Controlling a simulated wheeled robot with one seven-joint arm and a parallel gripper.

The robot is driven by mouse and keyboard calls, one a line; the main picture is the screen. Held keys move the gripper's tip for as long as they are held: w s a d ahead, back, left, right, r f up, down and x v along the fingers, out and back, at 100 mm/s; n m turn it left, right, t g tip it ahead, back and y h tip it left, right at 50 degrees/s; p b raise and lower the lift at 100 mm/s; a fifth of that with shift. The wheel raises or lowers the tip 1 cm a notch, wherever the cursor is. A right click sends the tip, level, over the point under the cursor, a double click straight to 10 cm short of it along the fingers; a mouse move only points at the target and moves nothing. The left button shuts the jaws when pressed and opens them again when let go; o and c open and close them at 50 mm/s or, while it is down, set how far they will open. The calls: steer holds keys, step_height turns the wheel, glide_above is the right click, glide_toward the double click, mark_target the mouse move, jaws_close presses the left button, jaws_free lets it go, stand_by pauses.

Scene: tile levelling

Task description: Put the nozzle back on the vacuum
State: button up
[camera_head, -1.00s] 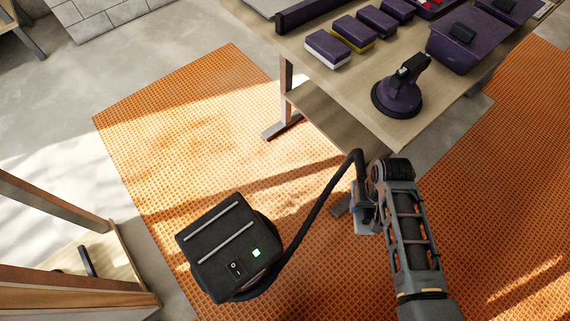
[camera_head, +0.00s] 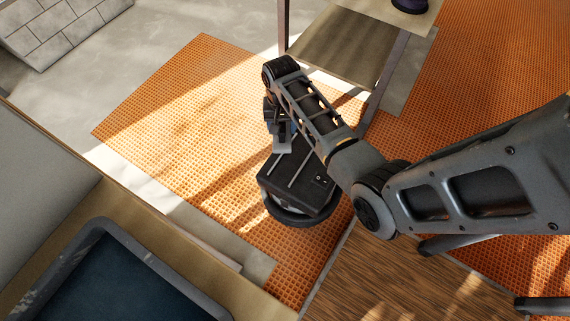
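The vacuum (camera_head: 280,182) is a dark box with two pale rails on top and a black round base, standing on the orange mat near the middle of the view. My gripper (camera_head: 282,146) is at the vacuum's back edge and overlaps its top in the picture. My arm covers the vacuum's right back side. I cannot tell whether the gripper touches the vacuum or whether its fingers are open or shut. The nozzle and the hose cannot be made out; they may be hidden behind the arm or the vacuum.
A workbench with a lower shelf (camera_head: 345,45) stands at the top right. A wooden bench (camera_head: 175,235) with a dark blue tray (camera_head: 105,285) fills the lower left. The orange mat (camera_head: 180,110) is clear left of the vacuum. Wooden flooring (camera_head: 370,275) lies at the lower right.

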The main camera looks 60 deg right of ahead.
steer(key=s+d+m+b, duration=0.2)
steer(key=s+d+m, duration=0.35)
steer(key=d, duration=0.45)
steer(key=b, duration=0.1)
glide_above(292, 160)
steer(key=shift+m, duration=0.45)
step_height(292, 160, down, 7)
steer(key=shift+r, duration=0.1)
steer(key=shift+f+b, duration=0.8)
steer(key=shift+f, duration=1.2)
steer(key=shift+f, duration=0.1)
steer(key=o, duration=1.2)
step_height(292, 160, up, 12)
steer(key=p, duration=0.3)
